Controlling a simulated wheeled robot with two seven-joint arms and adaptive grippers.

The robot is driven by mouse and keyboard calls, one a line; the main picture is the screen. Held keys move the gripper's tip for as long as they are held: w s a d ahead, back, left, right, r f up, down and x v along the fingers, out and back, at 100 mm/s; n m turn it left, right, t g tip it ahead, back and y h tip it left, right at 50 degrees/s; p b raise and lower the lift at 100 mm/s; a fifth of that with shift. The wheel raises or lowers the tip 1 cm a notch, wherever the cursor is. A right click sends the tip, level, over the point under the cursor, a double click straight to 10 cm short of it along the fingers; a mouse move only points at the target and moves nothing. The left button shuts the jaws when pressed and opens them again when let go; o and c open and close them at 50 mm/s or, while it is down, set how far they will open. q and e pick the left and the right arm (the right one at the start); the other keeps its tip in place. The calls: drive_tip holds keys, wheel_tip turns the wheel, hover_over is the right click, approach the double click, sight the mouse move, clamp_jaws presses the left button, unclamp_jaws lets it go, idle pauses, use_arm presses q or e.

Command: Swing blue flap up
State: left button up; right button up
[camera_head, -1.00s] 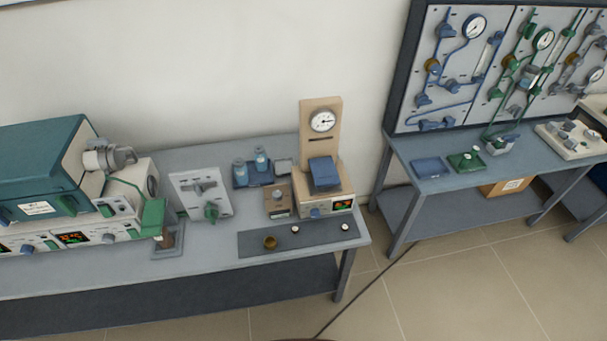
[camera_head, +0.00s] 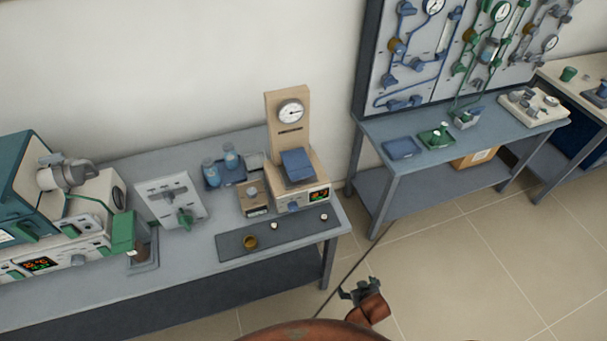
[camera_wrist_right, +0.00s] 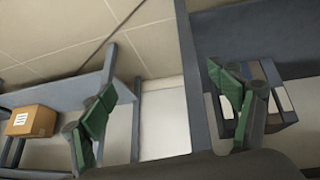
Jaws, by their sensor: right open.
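The blue flap (camera_head: 297,165) sits tilted on the front of a beige device (camera_head: 303,190) with a round gauge on its upright back panel. The device stands near the right end of the left bench. My right gripper (camera_head: 358,289) is at the bottom of the head view, in front of the bench's right end and well apart from the flap. In the right wrist view its green-padded fingers (camera_wrist_right: 162,88) are spread and empty. I cannot make out the flap in that view. My left gripper is not in view.
A second bench (camera_head: 455,160) with a pipe board is at the right. Open floor (camera_head: 440,270) lies in front.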

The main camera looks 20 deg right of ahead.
sight(303, 176)
drive_tip(key=w+d+r+m+t+h, duration=0.1)
drive_tip(key=w+r, duration=0.1)
drive_tip(key=r, duration=0.6)
drive_tip(key=w+r+t, duration=0.1)
drive_tip(key=w+r, duration=0.1)
drive_tip(key=r, duration=0.6)
drive_tip(key=w+a+r+t, duration=0.2)
drive_tip(key=w+r, duration=0.2)
drive_tip(key=r, duration=0.1)
drive_tip(key=w+a+r+t, duration=0.2)
drive_tip(key=w+r, duration=0.3)
drive_tip(key=w+a+r+t, duration=0.2)
drive_tip(key=w+r, duration=0.2)
drive_tip(key=r, duration=0.1)
drive_tip(key=shift+w+y, duration=0.3)
drive_tip(key=shift+w, duration=0.05)
drive_tip(key=w+a+r+n+t+y, duration=0.1)
drive_tip(key=w+a+r+t+y, duration=0.1)
drive_tip(key=w+a+r+t, duration=0.4)
drive_tip(key=w, duration=0.2)
drive_tip(key=w+a+g, duration=0.1)
drive_tip(key=w, duration=0.1)
drive_tip(key=w+a+r+g+b, duration=0.1)
drive_tip(key=w, duration=0.1)
drive_tip(key=shift+w+d, duration=0.1)
drive_tip(key=shift+w, duration=0.3)
